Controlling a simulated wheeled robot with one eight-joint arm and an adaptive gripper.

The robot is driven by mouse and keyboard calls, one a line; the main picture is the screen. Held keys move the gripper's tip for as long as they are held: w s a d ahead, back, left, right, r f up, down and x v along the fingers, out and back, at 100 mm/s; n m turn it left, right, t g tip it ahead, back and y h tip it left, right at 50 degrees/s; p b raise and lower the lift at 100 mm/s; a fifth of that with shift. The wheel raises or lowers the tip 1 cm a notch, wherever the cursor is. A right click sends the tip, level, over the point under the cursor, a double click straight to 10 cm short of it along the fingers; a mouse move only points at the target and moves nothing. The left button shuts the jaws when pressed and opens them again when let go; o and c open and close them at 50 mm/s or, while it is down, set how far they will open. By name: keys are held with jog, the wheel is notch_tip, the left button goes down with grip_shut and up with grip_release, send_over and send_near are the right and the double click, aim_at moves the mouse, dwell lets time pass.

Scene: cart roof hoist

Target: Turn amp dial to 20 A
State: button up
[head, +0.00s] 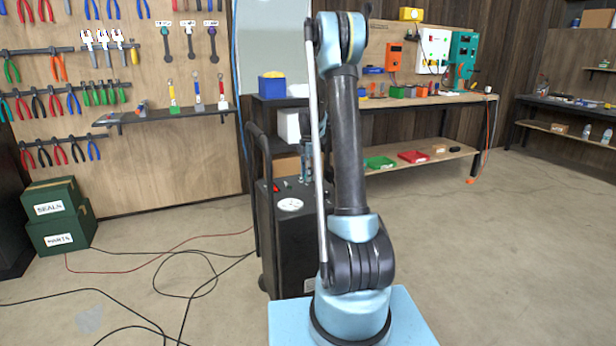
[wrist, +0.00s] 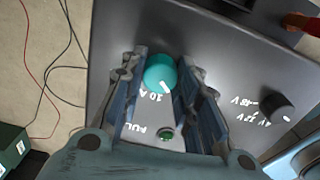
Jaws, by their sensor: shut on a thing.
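The amp dial (wrist: 160,72) is a round teal knob on the dark top panel of a charger cart. Its white pointer mark faces the lower right of the wrist view, just right of the printed "10 A" label (wrist: 151,97). A 20 A mark cannot be made out. My gripper (wrist: 162,64) has a finger on each side of the knob and is shut on it. In the head view the charger cart (head: 285,235) stands behind my arm, which hides part of it. The dial itself cannot be made out there.
A black voltage knob (wrist: 280,108) sits right of the dial, and a green button (wrist: 165,135) below it. A red part (wrist: 300,22) shows at the panel's upper right. Green boxes (head: 57,215) stand on the floor at left, with cables on the floor.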

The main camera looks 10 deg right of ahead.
jog(key=m, duration=1)
jog(key=shift+w, duration=0.1)
jog(key=m, duration=0.5)
jog(key=shift+m, duration=0.4)
jog(key=m, duration=0.4)
jog(key=shift+m, duration=0.4)
jog(key=o, duration=1.1)
jog(key=shift+r, duration=0.15)
notch_tip(320, 180, up, 12)
jog(key=shift+f, duration=0.2)
